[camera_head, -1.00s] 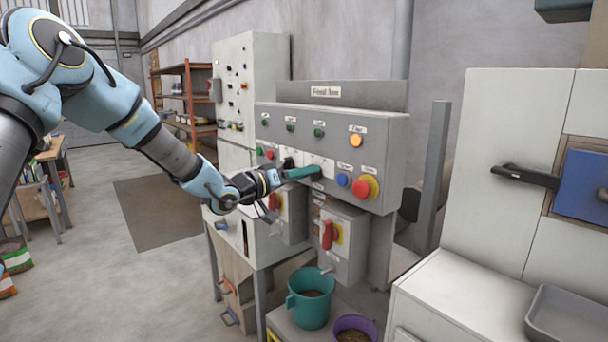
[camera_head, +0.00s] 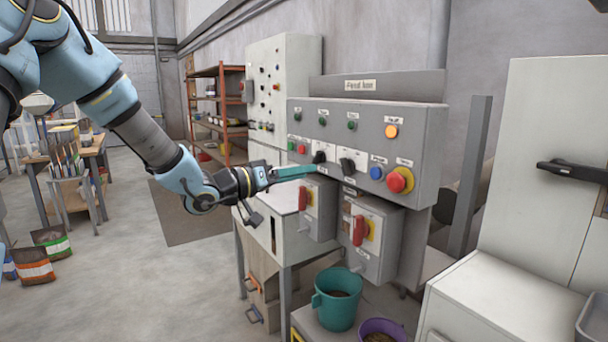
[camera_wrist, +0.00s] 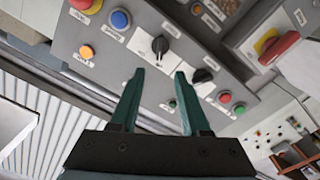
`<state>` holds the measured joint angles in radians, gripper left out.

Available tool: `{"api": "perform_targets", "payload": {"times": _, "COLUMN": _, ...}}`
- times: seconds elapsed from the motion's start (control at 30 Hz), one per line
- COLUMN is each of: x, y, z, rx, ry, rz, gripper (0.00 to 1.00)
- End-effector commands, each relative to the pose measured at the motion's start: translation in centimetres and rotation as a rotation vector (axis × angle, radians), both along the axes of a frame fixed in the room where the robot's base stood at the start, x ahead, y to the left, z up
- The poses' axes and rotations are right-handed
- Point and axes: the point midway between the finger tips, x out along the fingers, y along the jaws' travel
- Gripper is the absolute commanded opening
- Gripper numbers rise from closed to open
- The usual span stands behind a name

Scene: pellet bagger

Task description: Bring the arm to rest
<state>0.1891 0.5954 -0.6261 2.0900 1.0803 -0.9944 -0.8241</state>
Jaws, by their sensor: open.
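My gripper (camera_head: 296,172) is at the end of my blue arm, in front of the grey control panel (camera_head: 390,115). In the wrist view the two green fingers (camera_wrist: 156,85) stand apart with nothing between them. Beyond the fingertips are two black rotary knobs, one (camera_wrist: 160,46) at the middle and one (camera_wrist: 202,76) to the right. In the head view the knobs (camera_head: 347,165) are just right of the fingers. I cannot tell how wide the gap between fingertips and panel is, but no knob is gripped.
A red mushroom button (camera_head: 400,180) and a blue button (camera_head: 377,173) sit on the panel. Red-handled switch boxes (camera_head: 359,230) hang below. A teal bucket (camera_head: 336,310) and a purple bowl (camera_head: 383,326) stand underneath. A white cabinet (camera_head: 485,290) is at right.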

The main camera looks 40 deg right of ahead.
Motion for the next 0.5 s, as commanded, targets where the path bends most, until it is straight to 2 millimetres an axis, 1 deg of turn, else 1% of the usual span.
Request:
{"api": "perform_targets", "payload": {"times": 0.37, "x": 0.1, "y": 0.0, "z": 0.0, "rx": 0.002, "ry": -0.001, "rz": 0.003, "gripper": 0.46}}
{"api": "perform_targets", "payload": {"times": 0.47, "x": 1.1, "y": 0.7, "z": -0.8, "rx": 0.044, "ry": -0.018, "rz": 0.048, "gripper": 0.46}}
{"api": "perform_targets", "payload": {"times": 0.5, "x": 2.1, "y": 1.4, "z": -1.4, "rx": 0.081, "ry": -0.03, "rz": 0.087, "gripper": 0.46}}
